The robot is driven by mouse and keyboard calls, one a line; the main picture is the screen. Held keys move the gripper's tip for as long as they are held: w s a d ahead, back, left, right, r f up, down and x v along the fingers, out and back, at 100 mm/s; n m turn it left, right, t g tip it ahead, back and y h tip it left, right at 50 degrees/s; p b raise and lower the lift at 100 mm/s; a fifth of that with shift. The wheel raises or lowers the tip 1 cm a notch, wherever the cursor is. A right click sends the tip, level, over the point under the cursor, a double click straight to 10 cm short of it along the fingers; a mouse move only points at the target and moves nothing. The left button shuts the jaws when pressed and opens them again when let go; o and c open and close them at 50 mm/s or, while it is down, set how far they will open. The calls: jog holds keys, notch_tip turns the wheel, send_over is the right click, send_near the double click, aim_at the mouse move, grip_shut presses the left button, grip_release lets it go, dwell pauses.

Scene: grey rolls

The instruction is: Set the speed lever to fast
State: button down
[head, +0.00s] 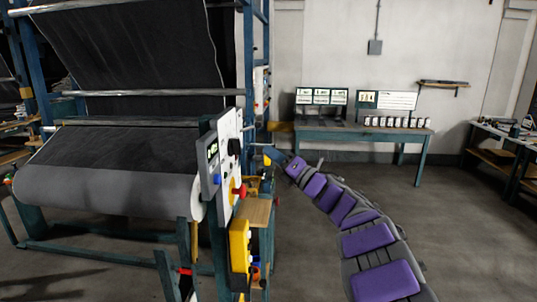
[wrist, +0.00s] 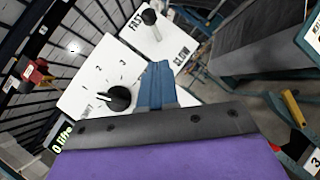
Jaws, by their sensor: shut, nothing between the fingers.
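The speed lever (wrist: 151,18) shows in the wrist view as a short rod with a black knob, standing out from a white panel (wrist: 105,55). FAST is printed to the left of the lever and SLOW lies lower right. The knob is nearer the FAST lettering in the picture, but the exact setting is unclear. My gripper (wrist: 159,68) has its blue fingers together and empty, below the lever and apart from it. In the head view my gripper (head: 270,151) is at the right side of the machine, its tips partly hidden.
A black rotary dial (wrist: 118,98) with numbers sits on the panel left of my fingers. A red knob (wrist: 36,72) is at far left. The fabric machine (head: 110,185) fills the head view's left.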

jog(key=r+p+v, duration=0.1)
jog(key=v, duration=0.7)
jog(key=shift+d, duration=0.5)
jog(key=shift+a, duration=0.1)
